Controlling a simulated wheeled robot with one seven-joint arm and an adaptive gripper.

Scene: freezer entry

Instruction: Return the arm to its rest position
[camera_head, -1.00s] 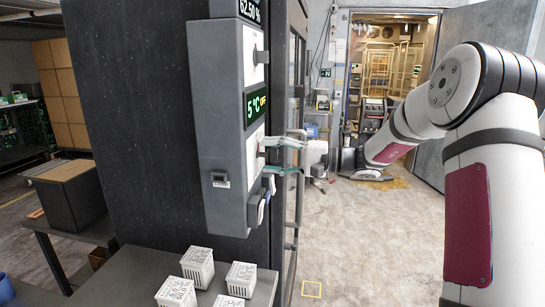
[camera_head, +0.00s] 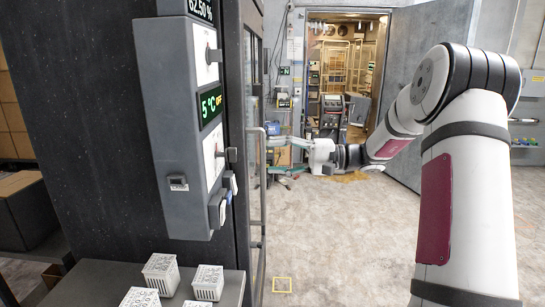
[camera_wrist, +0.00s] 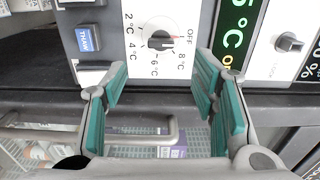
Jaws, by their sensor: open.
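My arm reaches from the right side of the head view toward the freezer cabinet. My gripper (camera_head: 272,141), with teal finger pads, is open and empty, to the right of the grey control panel (camera_head: 168,125) and apart from it. In the wrist view, the open fingers (camera_wrist: 165,85) spread in front of the panel. Between them shows a round temperature knob (camera_wrist: 161,40) with its red mark toward OFF. A second knob, marked LOCK (camera_wrist: 289,43), is to the right. Nothing is held.
White cartons (camera_head: 161,270) stand on a dark table (camera_head: 85,285) below the panel. The glass door handle (camera_head: 262,185) rises beside the cabinet. A yellow square (camera_head: 282,285) marks the floor. Bare floor (camera_head: 340,230) lies to the right, before an open cold-room doorway (camera_head: 345,60).

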